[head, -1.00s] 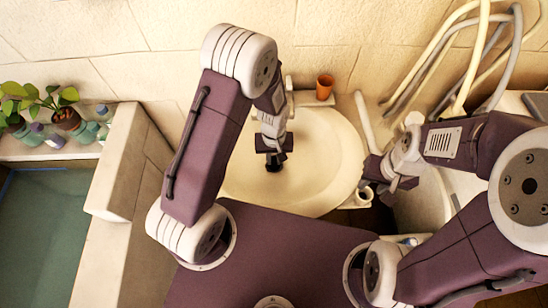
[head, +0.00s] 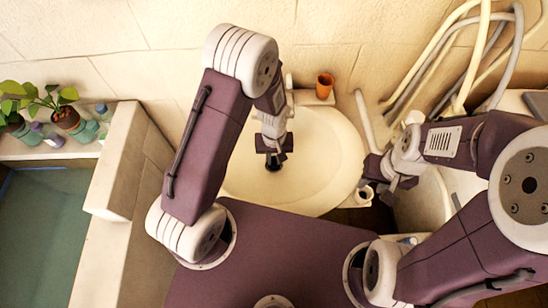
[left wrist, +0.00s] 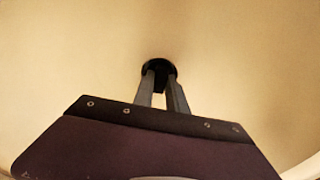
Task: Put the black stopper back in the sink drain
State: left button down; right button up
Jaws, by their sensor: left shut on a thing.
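The cream sink (head: 325,160) stands against the wall in the head view. My left gripper (head: 273,160) points down over its bowl, shut on the black stopper (head: 274,164). In the left wrist view the stopper (left wrist: 158,68) is a dark round shape at the tips of my left gripper's fingers (left wrist: 160,85), low against the pale bowl. The drain is hidden behind the stopper and gripper, so I cannot tell whether the stopper sits in it. My right gripper (head: 384,181) hangs at the sink's right edge, apart from the stopper; its jaws are unclear.
An orange cup (head: 325,86) stands on the sink's back ledge, right of the faucet. Pale hoses (head: 450,60) hang at the right. Potted plants (head: 66,117) and bottles stand on the left ledge.

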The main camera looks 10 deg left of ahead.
aim_at(274, 161)
pick_arm(q)
jog(key=shift+f, duration=0.3)
pick_arm(e)
jog(key=shift+f, duration=0.2)
pick_arm(q)
jog(key=c, duration=1.6)
grip_release()
jog(key=shift+r, duration=0.15)
pick_arm(e)
jog(key=shift+r, duration=0.15)
